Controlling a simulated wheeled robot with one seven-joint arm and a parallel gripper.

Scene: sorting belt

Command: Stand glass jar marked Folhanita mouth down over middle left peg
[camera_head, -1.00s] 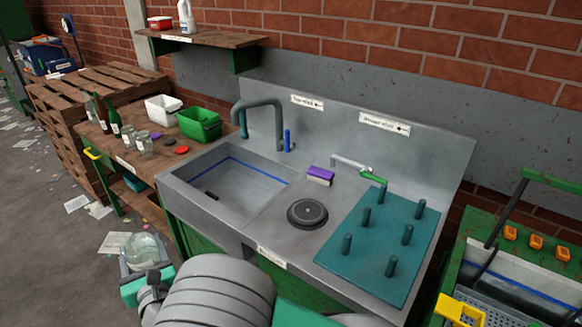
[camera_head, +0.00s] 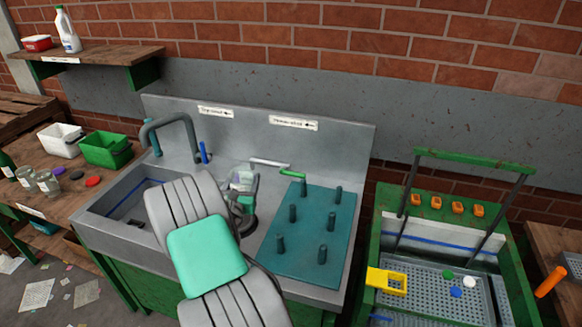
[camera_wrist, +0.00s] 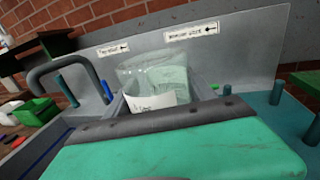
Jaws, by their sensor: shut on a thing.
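The clear glass jar (camera_head: 241,177) is in my gripper (camera_head: 246,197), above the sink counter near the back wall. In the wrist view the jar (camera_wrist: 152,72) shows a white label, whose writing is too small to read. I cannot tell which end is the mouth. The teal peg board (camera_head: 300,265) lies to the right of the gripper, with several upright pegs in two columns. My arm hides part of the counter and sink.
A green frame (camera_head: 470,160) stands at right.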

